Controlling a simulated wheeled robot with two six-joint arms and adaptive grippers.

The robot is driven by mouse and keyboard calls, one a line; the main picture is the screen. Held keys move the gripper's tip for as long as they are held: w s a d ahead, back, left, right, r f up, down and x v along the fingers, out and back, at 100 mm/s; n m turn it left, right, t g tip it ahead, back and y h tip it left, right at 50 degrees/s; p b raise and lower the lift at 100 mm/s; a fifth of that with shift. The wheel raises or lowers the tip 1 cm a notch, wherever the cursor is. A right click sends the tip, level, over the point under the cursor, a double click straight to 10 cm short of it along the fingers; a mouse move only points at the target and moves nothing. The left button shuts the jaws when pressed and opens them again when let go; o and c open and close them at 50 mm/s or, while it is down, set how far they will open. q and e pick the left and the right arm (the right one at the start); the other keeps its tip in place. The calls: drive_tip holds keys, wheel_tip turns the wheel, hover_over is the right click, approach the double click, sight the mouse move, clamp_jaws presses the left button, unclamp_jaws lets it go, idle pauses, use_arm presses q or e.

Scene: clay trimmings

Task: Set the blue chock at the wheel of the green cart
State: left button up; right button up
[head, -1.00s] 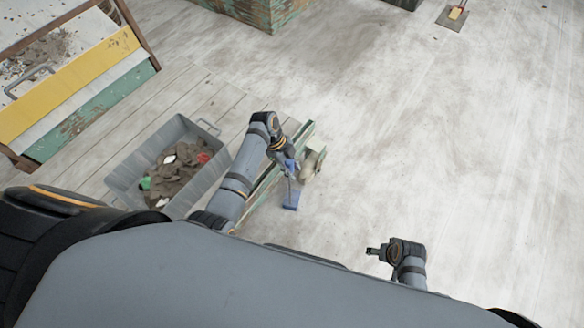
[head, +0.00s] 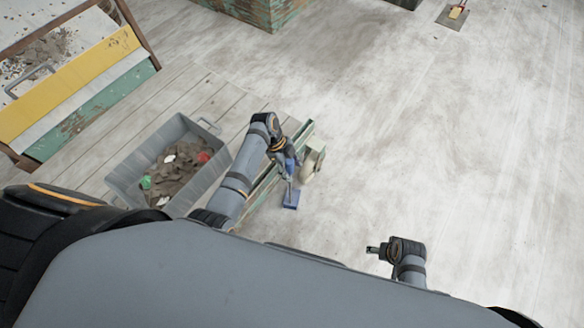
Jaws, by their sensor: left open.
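The blue chock (head: 291,199) sits on the floor just below a pale wheel (head: 312,162) of the green cart (head: 265,187). A thin upright part rises from the chock toward my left gripper. Whether chock and wheel touch is too small to tell. My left gripper (head: 290,172) is open, directly above the chock and beside the wheel, around or next to that upright part; I cannot tell which. My arm hides part of the cart. My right gripper (head: 373,249) is off to the right, low in the view, away from the chock; its fingers are too small to read.
A grey tub (head: 118,182) with brown clay trimmings and a few red, green and white bits stands left of my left arm. A yellow and green bench (head: 75,85) stands upper left. A dustpan-like tool (head: 453,16) lies far off. The floor on the right is clear.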

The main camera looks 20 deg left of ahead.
use_arm(q)
drive_tip(key=v, duration=1.2)
